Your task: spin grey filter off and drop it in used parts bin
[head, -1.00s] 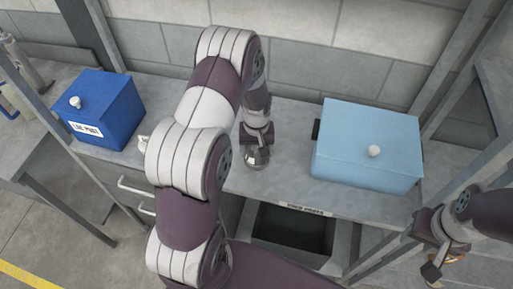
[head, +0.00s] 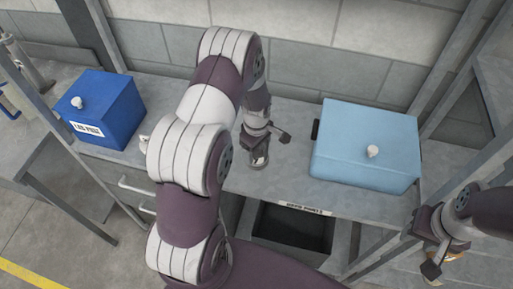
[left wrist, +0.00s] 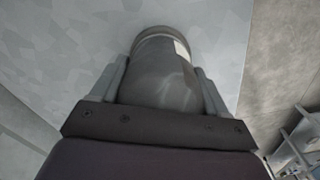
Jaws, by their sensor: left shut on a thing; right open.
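The grey filter (left wrist: 160,80), a cylinder with a pale label patch, sits between the two fingers of my left gripper (left wrist: 163,88) in the left wrist view. In the head view my left gripper (head: 259,151) points down at the bench, left of the light blue box, shut on the filter (head: 260,159), which is mostly hidden. I cannot tell whether the filter is still joined to anything under it. The used parts bin (head: 258,240) is a dark open box below the bench's front edge, under its label. My right gripper (head: 434,263) is open at the lower right.
A light blue box (head: 355,160) with a white knob stands on the bench (head: 255,192) to the right. A dark blue labelled box (head: 115,105) stands at the left. Grey frame posts (head: 455,65) rise at the right. The bench between the boxes is mostly clear.

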